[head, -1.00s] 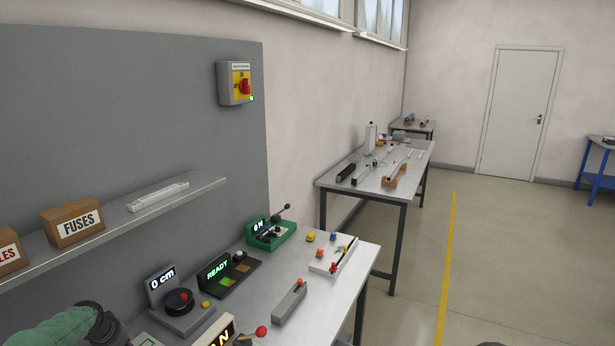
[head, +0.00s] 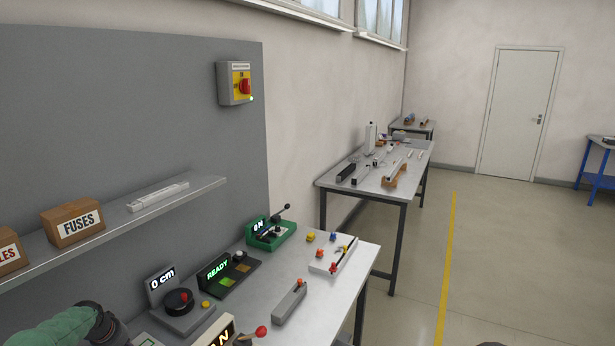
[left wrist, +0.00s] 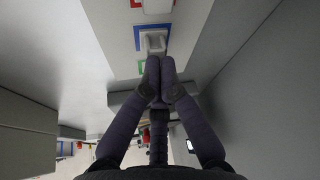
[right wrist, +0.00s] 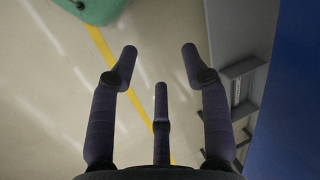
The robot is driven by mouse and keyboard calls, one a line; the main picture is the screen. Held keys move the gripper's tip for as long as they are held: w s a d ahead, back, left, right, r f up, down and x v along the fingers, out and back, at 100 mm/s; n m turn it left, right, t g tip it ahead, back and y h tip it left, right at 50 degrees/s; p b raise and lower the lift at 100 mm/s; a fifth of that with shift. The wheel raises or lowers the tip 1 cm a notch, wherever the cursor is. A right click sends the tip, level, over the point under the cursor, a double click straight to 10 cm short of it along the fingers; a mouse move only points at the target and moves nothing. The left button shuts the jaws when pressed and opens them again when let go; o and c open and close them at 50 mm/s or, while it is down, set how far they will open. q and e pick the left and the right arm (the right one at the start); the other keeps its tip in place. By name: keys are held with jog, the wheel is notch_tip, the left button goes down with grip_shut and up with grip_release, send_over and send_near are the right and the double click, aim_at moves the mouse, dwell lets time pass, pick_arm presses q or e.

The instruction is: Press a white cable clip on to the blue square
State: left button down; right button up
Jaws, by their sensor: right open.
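In the left wrist view a white cable clip (left wrist: 153,42) lies inside a blue square outline (left wrist: 137,38) on a pale panel. My left gripper (left wrist: 160,62) points at the clip with its two fingers together, its tips right at the clip's near edge. The fingers hide part of the clip, and I cannot tell whether they touch it. In the head view only my green left forearm and dark wrist show at the lower left; the fingers are out of frame. My right gripper (right wrist: 160,60) is open and empty above the floor.
The pale panel also bears a red outline (left wrist: 137,3) and a green outline (left wrist: 141,67). In the head view the bench (head: 335,290) holds several devices, including a READY box (head: 228,272) and a green lever box (head: 271,236). A shelf (head: 110,228) carries boxes above.

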pick_arm(q)
jog(key=shift+s+d+f, duration=0.15)
jog(key=shift+f, duration=0.1)
dwell(0.3)
jog(key=shift+r+p, duration=2.2)
jog(key=shift+r, duration=1.5)
